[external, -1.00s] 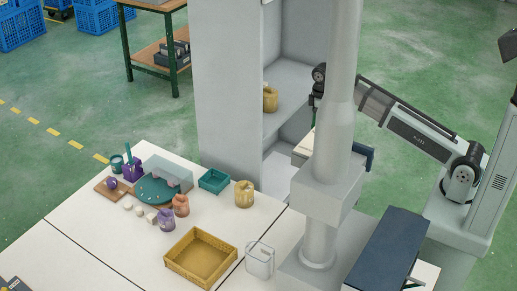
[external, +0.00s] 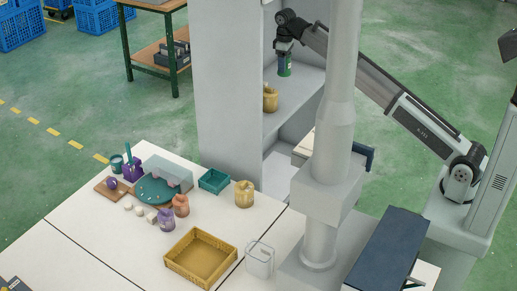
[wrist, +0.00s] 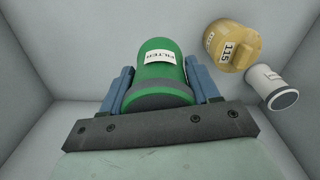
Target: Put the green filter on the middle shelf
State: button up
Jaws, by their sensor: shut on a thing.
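The green filter (wrist: 160,72) is a green cylinder with a white label reading FILTER and a grey band. My gripper (wrist: 161,85) is shut on it, with a blue finger on each side. In the external view the green filter (external: 285,66) hangs upright below my gripper (external: 285,55), inside the grey shelf unit (external: 228,90). It is at the level of the middle shelf (external: 295,95); whether its base touches the shelf I cannot tell.
A yellow jar (external: 270,101) stands on the same shelf; in the wrist view the jar (wrist: 232,45) is marked 115, right of the filter. A white cylinder (wrist: 272,86) is beside it. The unit's side walls are close. A grey column (external: 335,130) partly blocks the external view.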

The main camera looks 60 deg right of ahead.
jog(key=shift+s+f, duration=0.1)
jog(key=shift+f, duration=4.95)
jog(key=shift+f, duration=0.15)
jog(key=o, duration=1.1)
jog(key=shift+o, duration=0.2)
notch_tip(320, 180, up, 12)
jog(key=shift+r, duration=0.2)
